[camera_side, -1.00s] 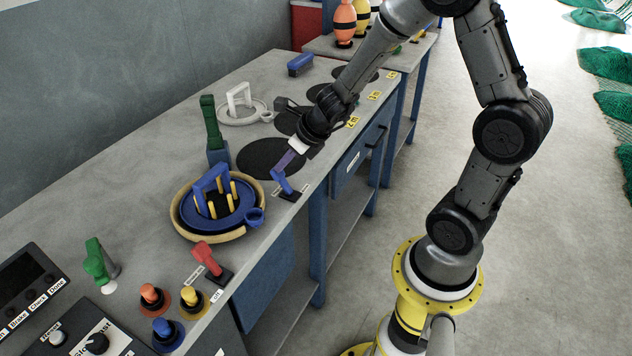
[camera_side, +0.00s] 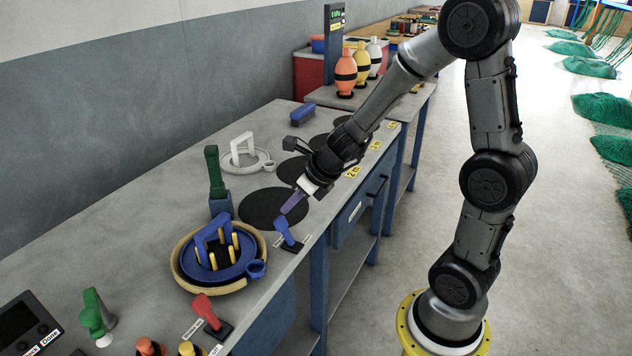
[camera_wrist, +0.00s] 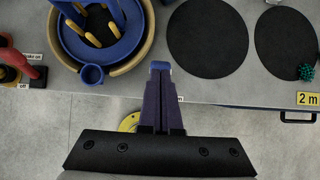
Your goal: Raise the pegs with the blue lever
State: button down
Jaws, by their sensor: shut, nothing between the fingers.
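The blue lever (camera_side: 284,231) stands on a small dark base near the bench's front edge, its handle leaning up and to the left. My gripper (camera_side: 286,211) is shut, with its purple fingers pointing down at the lever's top. The yellow pegs (camera_side: 235,241) stand upright in a blue ring (camera_side: 244,266) with a blue arched handle (camera_side: 205,236). The ring sits in a tan round basin (camera_side: 181,275), left of the lever.
A red lever (camera_side: 207,312) stands nearer the camera. A green-handled post (camera_side: 214,172) and a white ring with a handle (camera_side: 243,150) stand behind. Flat black discs (camera_side: 262,209) lie along the bench. The bench (camera_side: 130,215) is bare at the back left.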

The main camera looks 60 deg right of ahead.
jog(key=v, duration=1)
jog(key=shift+s, duration=0.35)
jog(key=shift+f, duration=0.1)
jog(key=s+a+r+n+t+y, duration=0.1)
jog(key=s+a+r+n, duration=0.5)
jog(key=a+n, duration=0.5)
jog(key=s+d+f+n+g, duration=0.1)
jog(key=s+n, duration=0.3)
jog(key=n, duration=0.8)
jog(key=s+d+f+n+g+h, duration=0.1)
jog(key=s+n, duration=0.3)
jog(key=n, duration=0.9)
jog(key=shift+s+d+f, duration=0.2)
jog(key=shift+s+d, duration=0.05)
jog(key=shift+d, duration=0.55)
